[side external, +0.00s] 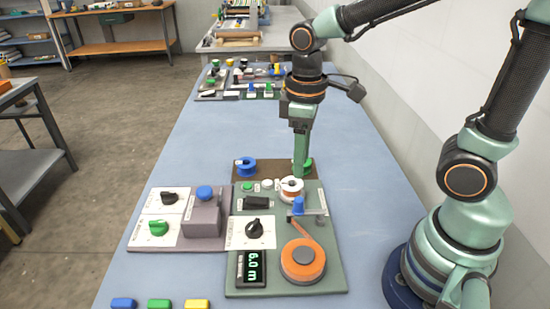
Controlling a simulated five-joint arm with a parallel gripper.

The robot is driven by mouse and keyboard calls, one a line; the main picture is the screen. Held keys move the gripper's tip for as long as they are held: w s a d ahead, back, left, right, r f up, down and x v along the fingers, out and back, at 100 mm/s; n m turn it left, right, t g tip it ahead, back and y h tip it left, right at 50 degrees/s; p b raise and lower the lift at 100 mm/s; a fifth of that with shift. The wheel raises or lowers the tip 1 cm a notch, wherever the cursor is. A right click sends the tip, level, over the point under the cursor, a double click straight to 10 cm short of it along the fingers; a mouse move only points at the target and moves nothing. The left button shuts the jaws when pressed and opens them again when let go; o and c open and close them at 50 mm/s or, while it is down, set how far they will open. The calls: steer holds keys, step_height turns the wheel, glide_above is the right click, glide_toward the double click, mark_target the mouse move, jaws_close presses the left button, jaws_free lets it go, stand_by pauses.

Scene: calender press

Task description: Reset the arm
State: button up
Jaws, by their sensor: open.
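My gripper (301,172) points straight down over the far right part of the dark brown tray (270,169). Its fingertips are beside a green spool (308,165), which they partly hide. I cannot tell whether they touch it. A blue spool (246,167) stands at the tray's left end. Just in front of the gripper, a white and orange spool (291,189) sits at the back of the green panel (332,272). That panel also carries a large orange reel (303,260), a blue-topped lever (298,207), a black knob (254,229) and a display (252,267) reading "6.0 m".
A mauve panel (139,242) at left has a black knob (169,198), a green knob (158,228) and a blue button (205,193). Blue, green and yellow blocks (159,303) lie at the front edge. More panels (240,82) stand further back. The blue table between is clear.

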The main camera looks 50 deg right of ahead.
steer(key=d+r+m+t, duration=0.5)
steer(key=r, duration=0.2)
steer(key=shift+s+m+t, duration=0.3)
stand_by(0.9)
